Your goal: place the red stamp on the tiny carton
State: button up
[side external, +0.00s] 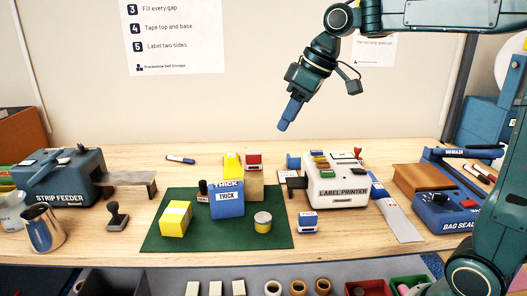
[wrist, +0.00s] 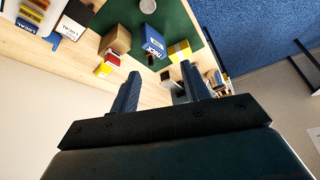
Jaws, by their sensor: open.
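The red stamp (side external: 253,160), red with a white part, shows at the upper edge of a small tan carton (side external: 255,185) at the back of the green mat. I cannot tell whether it stands on that carton or behind it. In the wrist view the red stamp (wrist: 112,60) borders the brown carton (wrist: 115,40). A yellow carton (side external: 175,218) and a blue carton marked THICK (side external: 227,200) are also on the mat; I cannot tell which carton is the tiny one. My gripper (side external: 286,123) is open and empty, high above the bench; its fingers also show in the wrist view (wrist: 160,74).
The green mat (side external: 200,239) also holds a round tin (side external: 263,222) and a small dark bottle. A yellow object (side external: 232,165) is left of the red stamp. A label printer (side external: 340,185) and blue stamp (side external: 307,221) stand right; the strip feeder (side external: 65,178) stands left.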

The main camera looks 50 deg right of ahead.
jog(key=s+f+m+h, duration=0.1)
jog(key=s+f, duration=0.3)
jog(key=s, duration=0.7)
jog(key=s+f+m+t, duration=0.1)
jog(key=s+f+m, duration=0.2)
jog(key=s, duration=0.7)
jog(key=shift+s+a+f+h, duration=0.4)
jog(key=shift+f, duration=0.25)
